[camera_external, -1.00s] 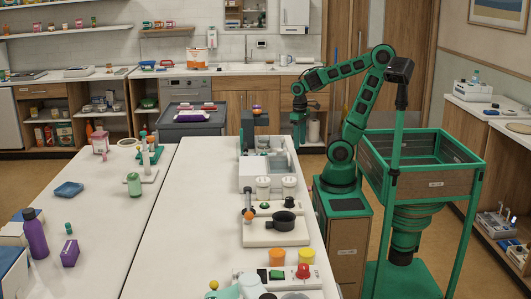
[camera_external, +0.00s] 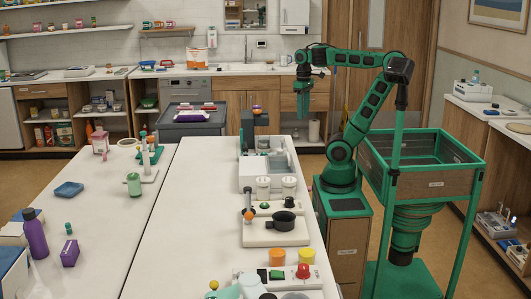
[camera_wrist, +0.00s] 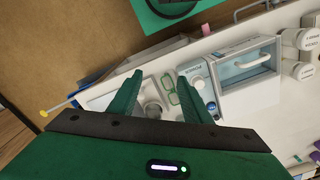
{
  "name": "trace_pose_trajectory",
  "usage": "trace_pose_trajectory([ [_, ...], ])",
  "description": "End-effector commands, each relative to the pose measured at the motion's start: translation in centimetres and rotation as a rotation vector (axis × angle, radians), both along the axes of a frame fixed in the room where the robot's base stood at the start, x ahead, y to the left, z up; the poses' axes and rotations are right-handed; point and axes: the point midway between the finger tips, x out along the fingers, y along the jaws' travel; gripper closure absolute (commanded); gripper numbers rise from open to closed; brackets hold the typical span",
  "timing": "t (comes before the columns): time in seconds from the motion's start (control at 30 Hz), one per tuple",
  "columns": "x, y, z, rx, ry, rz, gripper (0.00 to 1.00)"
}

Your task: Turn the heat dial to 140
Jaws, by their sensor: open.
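My gripper (camera_external: 303,108) hangs pointing down beyond the far right end of the long white table, above floor level and clear of everything. In the wrist view its two fingers (camera_wrist: 160,85) are apart with nothing held between them. A white boxy appliance (camera_wrist: 248,68) with a glass door and handle lies right of the fingers; its narrow front panel (camera_wrist: 197,85) carries a label and small round knobs. It also shows at the table's far end in the external view (camera_external: 252,178). I cannot make out any dial's numbers or which knob is for heat.
Two white lidded jars (camera_external: 276,188) stand close in front of the appliance. Green-framed glasses (camera_wrist: 169,88) lie beside the appliance. The table's left half (camera_external: 190,220) is clear.

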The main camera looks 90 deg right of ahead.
Motion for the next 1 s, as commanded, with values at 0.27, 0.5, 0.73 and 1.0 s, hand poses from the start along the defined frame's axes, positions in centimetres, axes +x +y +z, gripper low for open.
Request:
trace_pose_trajectory([
  [0.27, 0.0, 0.0, 4.0, 0.000, 0.001, -0.003, 0.56],
  [0.5, 4.5, 0.5, 4.2, -0.050, -0.020, 0.152, 0.56],
  [0.73, 10.7, 2.3, 4.1, -0.102, -0.062, 0.358, 0.56],
  [1.0, 22.1, 10.3, 3.1, -0.147, -0.175, 0.769, 0.56],
])
